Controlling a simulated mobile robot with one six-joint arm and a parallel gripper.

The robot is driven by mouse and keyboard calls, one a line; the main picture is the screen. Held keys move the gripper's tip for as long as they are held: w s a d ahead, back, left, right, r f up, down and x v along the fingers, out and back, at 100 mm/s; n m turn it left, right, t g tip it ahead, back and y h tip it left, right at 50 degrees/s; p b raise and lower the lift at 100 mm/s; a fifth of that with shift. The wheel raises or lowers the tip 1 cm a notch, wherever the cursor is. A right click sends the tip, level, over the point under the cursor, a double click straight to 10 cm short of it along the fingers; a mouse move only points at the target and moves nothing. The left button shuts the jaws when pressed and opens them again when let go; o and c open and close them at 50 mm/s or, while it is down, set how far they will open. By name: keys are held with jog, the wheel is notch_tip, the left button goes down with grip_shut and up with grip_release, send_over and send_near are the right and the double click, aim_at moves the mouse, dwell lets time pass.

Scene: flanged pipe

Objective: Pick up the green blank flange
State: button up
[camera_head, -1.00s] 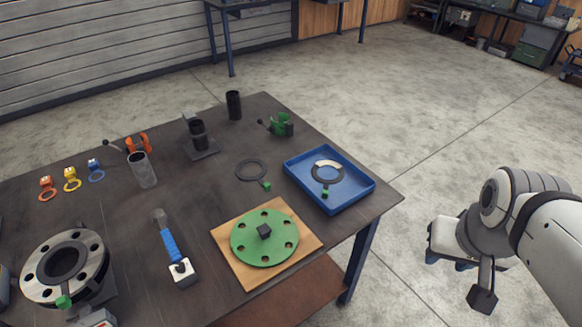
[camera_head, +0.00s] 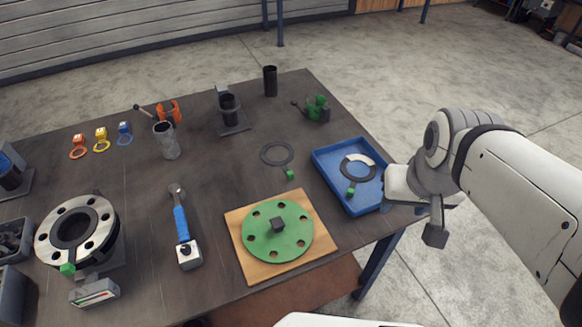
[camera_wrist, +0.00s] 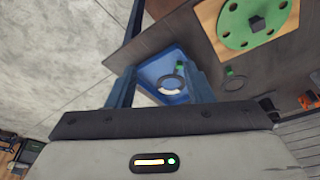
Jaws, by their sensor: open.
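The green blank flange (camera_head: 290,238) is a flat green disc with several bolt holes and a dark square knob (camera_head: 278,224) at its middle. It lies on a square wooden board (camera_head: 247,266) near the table's front edge. In the wrist view the flange (camera_wrist: 236,30) shows at the upper right, partly cut off by the frame edge. My gripper (camera_wrist: 158,85) is open and empty in the wrist view, its two blue fingers apart, with the blue tray seen between them. In the head view my arm is right of the table, and the fingers are mostly hidden behind the wrist.
The blue tray (camera_head: 327,165) holds a ring gasket (camera_head: 350,177) near the table's right edge. Another dark ring (camera_head: 277,144) lies behind the board. The flanged pipe (camera_head: 102,222) stands at left. Bare tabletop surrounds the board's left side.

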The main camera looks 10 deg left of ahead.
jog(key=shift+o, duration=0.6)
jog(key=w+a+f+n+g, duration=0.1)
jog(key=w+a+f, duration=0.2)
jog(key=a, duration=0.3)
jog(key=w+a+f+n+g+b, duration=0.1)
jog(key=w+a+f+n, duration=0.1)
jog(key=w+a+f, duration=0.2)
jog(key=a, duration=0.3)
jog(key=shift+w+a+n, duration=0.25)
jog(key=shift+w+n, duration=0.05)
jog(key=n+g+b, duration=0.1)
jog(key=n, duration=0.2)
send_over(277, 221)
notch_tip(277, 221, down, 8)
jog(key=shift+w+r, duration=0.1)
jog(key=shift+r, duration=0.1)
jog(key=shift+a+f, duration=0.15)
jog(key=shift+f, duration=0.15)
jog(key=f+p, duration=0.1)
jog(key=f, duration=0.6)
jog(key=shift+d+f, duration=0.15)
jog(key=shift+d, duration=0.05)
jog(key=shift+s, duration=0.2)
jog(key=shift+c, duration=0.5)
grip_shut()
